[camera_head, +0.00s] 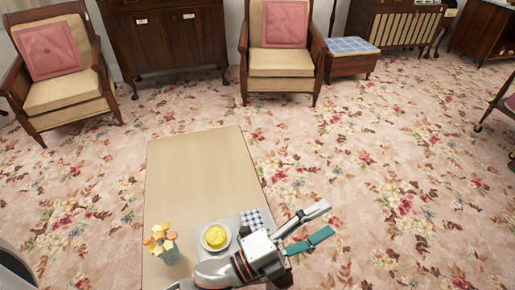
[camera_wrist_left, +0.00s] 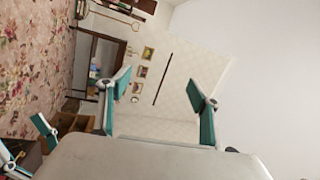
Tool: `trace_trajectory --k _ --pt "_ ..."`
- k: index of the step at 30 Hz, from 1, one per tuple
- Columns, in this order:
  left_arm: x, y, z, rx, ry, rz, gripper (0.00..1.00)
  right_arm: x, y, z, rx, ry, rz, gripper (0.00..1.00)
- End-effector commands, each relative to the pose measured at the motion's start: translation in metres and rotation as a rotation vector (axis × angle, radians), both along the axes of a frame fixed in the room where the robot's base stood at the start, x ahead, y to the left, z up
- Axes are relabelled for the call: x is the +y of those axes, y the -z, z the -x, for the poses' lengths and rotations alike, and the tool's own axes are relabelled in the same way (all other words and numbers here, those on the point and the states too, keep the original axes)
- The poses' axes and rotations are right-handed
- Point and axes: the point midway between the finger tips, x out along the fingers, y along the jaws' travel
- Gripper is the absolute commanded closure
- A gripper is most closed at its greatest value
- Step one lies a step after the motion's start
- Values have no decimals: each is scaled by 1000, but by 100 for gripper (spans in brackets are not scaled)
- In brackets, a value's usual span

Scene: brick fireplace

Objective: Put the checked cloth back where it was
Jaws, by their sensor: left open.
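The checked cloth (camera_head: 252,217), dark blue and white, lies on a grey mat (camera_head: 234,221) near the right edge of the pale table, beside a plate. My left gripper (camera_head: 322,222) is just right of the cloth, past the table's edge, pointing right and away from the cloth. Its fingers are spread with nothing between them. The left wrist view also shows it open (camera_wrist_left: 160,92), facing the room and walls; the cloth is not in that view. Teal finger-like parts at that view's lower left may be my right gripper (camera_wrist_left: 28,146); their state is unclear.
A plate with yellow food (camera_head: 216,237) and a vase of orange flowers (camera_head: 165,243) stand on the table (camera_head: 195,170). The table's far half is bare. Armchairs, a cabinet (camera_head: 168,42) and a blue-topped stool (camera_head: 352,58) stand farther back. Floral carpet lies open around the table.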

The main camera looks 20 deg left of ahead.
Motion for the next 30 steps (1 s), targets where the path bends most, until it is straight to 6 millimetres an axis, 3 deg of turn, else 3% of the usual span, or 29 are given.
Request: trace_trajectory --k 1,5,9,13,18,27,30 --pt "26 22 -2 158 -77 75 37 0 0 0 1 0 0 37" --pt "98 88 5 555 -282 278 37 -1 1 0 2 1 1 37" --pt "166 159 46 920 -491 478 37 -1 2 1 2 1 2 37" --pt "207 202 90 1143 -637 612 37 -1 2 1 4 3 0 37" --pt "228 225 121 1269 -724 692 37 0 2 1 4 5 -2 37" --pt "229 226 123 1278 -731 698 37 0 0 0 1 7 -4 37" --pt "229 217 119 1267 -724 704 37 1 -14 -7 -20 7 -5 37"
